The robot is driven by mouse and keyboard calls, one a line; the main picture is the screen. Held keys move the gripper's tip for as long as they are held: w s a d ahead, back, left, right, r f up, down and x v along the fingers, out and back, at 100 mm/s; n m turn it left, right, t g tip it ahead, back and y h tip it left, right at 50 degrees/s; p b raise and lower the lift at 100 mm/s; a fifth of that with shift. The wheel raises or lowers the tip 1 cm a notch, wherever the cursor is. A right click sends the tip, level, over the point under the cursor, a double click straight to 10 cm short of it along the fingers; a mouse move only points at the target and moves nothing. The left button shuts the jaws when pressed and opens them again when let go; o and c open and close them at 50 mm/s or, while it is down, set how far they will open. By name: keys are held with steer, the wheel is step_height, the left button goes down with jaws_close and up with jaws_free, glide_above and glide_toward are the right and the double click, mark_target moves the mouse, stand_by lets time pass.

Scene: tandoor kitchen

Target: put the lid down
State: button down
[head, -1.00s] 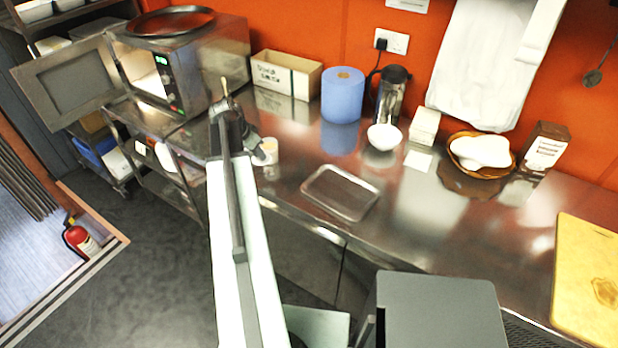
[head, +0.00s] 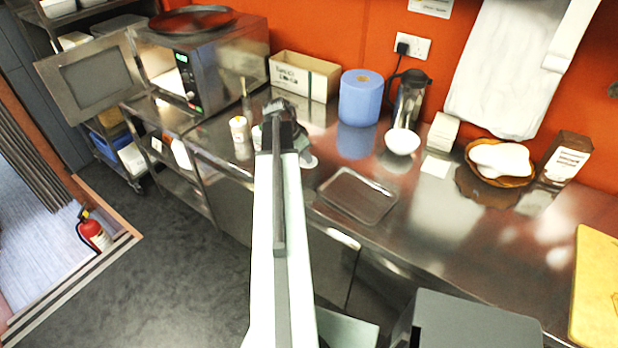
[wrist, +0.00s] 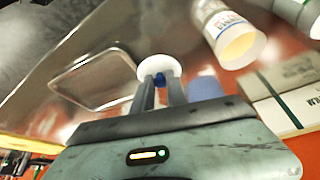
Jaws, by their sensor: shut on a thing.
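My gripper (wrist: 158,82) is shut on the small blue knob (wrist: 160,78) of a round white lid (wrist: 150,66). In the head view my gripper (head: 284,120) is over the steel counter, and a pale edge of the lid (head: 309,161) shows to the right of my arm. A white jar with a label (head: 240,138) stands to the left of my gripper. It also shows in the wrist view (wrist: 224,28), with a yellowish round end. I cannot tell how high the lid is above the counter.
A steel tray (head: 358,195) lies to the right of my gripper. Bare counter (head: 330,150) shows between gripper, roll and tray.

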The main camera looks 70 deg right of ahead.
mark_target(302, 162)
steer(key=w+a+f+m+b, duration=0.2)
steer(key=a+f+b, duration=0.15)
steer(key=a, duration=1.15)
steer(key=shift+g, duration=0.3)
steer(key=d, duration=0.5)
steer(key=s+d+f, duration=0.1)
steer(key=d, duration=0.4)
steer(key=d+b, duration=0.1)
steer(key=d, duration=0.4)
steer(key=shift+s+d+f, duration=0.1)
steer(key=shift+s+f, duration=0.25)
steer(key=f+b, duration=0.2)
steer(key=d+f+b, duration=0.1)
steer(key=f+b, duration=0.1)
steer(key=shift+r, duration=0.15)
steer(key=shift+f, duration=0.2)
steer(key=c, duration=1.3)
jaws_free()
steer(key=shift+r, duration=0.1)
steer(key=shift+c, duration=0.2)
